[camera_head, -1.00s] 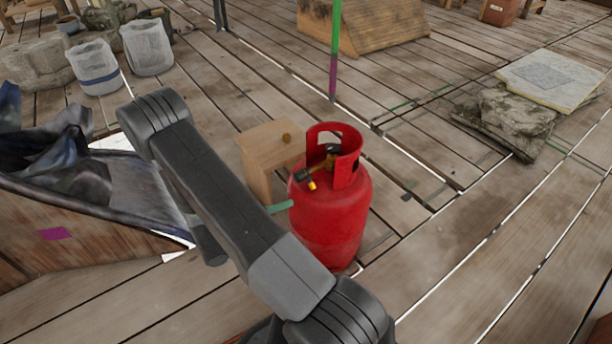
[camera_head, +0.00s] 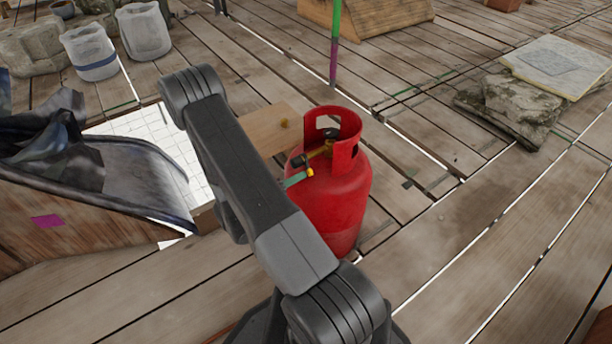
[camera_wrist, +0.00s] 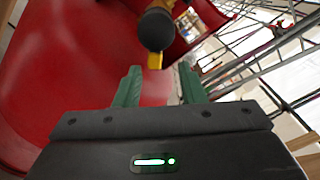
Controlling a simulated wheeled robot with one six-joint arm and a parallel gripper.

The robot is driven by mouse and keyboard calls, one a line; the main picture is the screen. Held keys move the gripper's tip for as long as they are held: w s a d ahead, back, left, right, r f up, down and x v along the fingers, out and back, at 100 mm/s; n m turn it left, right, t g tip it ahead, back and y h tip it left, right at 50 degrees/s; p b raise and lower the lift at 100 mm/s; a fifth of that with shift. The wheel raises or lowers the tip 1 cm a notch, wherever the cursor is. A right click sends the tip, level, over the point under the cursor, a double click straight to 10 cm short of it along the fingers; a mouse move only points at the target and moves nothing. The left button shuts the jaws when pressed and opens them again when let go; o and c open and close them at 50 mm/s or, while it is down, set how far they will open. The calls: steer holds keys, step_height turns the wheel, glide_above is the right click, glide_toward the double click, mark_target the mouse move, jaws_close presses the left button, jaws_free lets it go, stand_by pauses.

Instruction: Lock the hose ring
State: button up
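A red gas cylinder (camera_head: 340,205) stands upright on the deck. Its brass valve (camera_head: 319,152) sits inside the open collar, with a yellow tip (camera_head: 310,172) pointing out to the left. In the wrist view a round black end (camera_wrist: 156,30) with a yellow tab (camera_wrist: 155,60) below it lies just ahead of my gripper (camera_wrist: 159,70). The green fingers are apart, and the tab lies roughly between their tips; contact cannot be told. A green finger (camera_head: 296,179) shows beside the valve in the head view. No separate hose ring can be made out.
A small wooden box (camera_head: 268,128) stands behind the cylinder at left. A dark tarp (camera_head: 110,170) over a wooden structure lies left of my arm. A green and purple pole (camera_head: 334,45) rises behind. Stones with a slab (camera_head: 515,105) lie right; the planks at front right are clear.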

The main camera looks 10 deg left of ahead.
mark_target(309, 172)
steer(key=shift+b+x, duration=0.35)
steer(key=shift+x, duration=1.75)
steer(key=shift+c, duration=0.5)
